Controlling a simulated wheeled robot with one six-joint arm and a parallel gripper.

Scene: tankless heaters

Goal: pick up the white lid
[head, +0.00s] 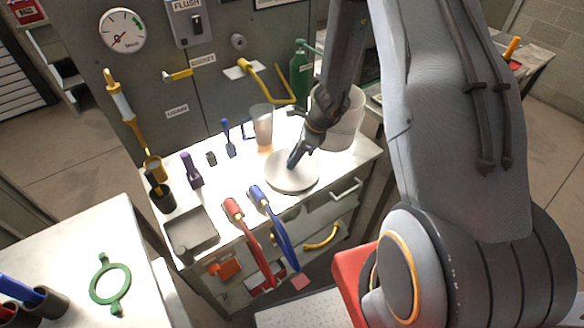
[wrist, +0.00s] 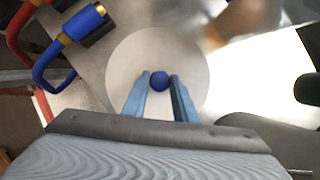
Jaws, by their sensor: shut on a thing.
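The white lid (head: 291,172) is a round, flat disc at the right part of the white worktop in the head view. In the wrist view the lid (wrist: 190,50) fills the middle, with a round blue knob (wrist: 159,80) at its centre. My gripper (wrist: 159,84) has its two blue fingers on either side of the knob, shut on it. In the head view my gripper (head: 293,160) reaches down onto the lid from the upper right. I cannot tell whether the lid touches the worktop.
The worktop (head: 235,183) also holds a clear cup (head: 262,125), a grey tray (head: 190,232) and a purple tool (head: 191,170). Red (head: 236,212) and blue (head: 262,200) handled tools hang over its front edge. A large translucent container (head: 345,120) stands right behind my gripper.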

